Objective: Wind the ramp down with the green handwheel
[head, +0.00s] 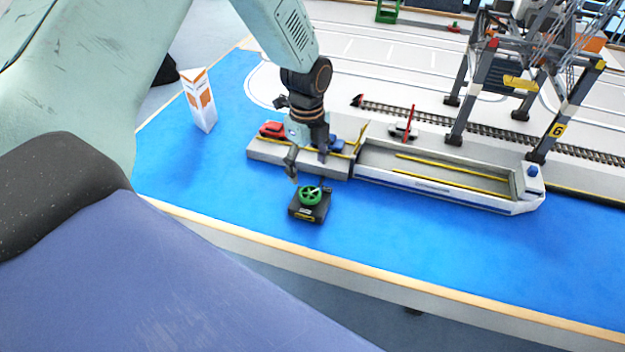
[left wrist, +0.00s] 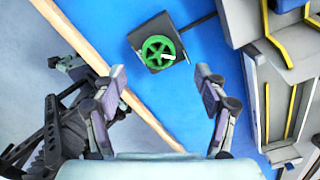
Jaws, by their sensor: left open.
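The green handwheel (head: 311,195) sits on top of a small black box (head: 306,213) on the blue surface. In the left wrist view the handwheel (left wrist: 158,50) lies just beyond the fingertips, roughly between them, with a pale knob on its rim. My left gripper (head: 308,168) points down above and slightly behind the handwheel. In the left wrist view the same gripper (left wrist: 161,75) is open and empty, apart from the wheel. A raised yellow piece (head: 361,133), perhaps the ramp, stands tilted up between the grey quay and the barge. My right gripper is not in view.
The grey quay (head: 262,150) carries a red car (head: 272,128) and a blue car (head: 333,144) close behind my gripper. The white barge (head: 440,188) lies to the right, with a gantry crane (head: 556,130) behind it. A white-orange sign (head: 203,115) stands left. Blue surface in front is clear.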

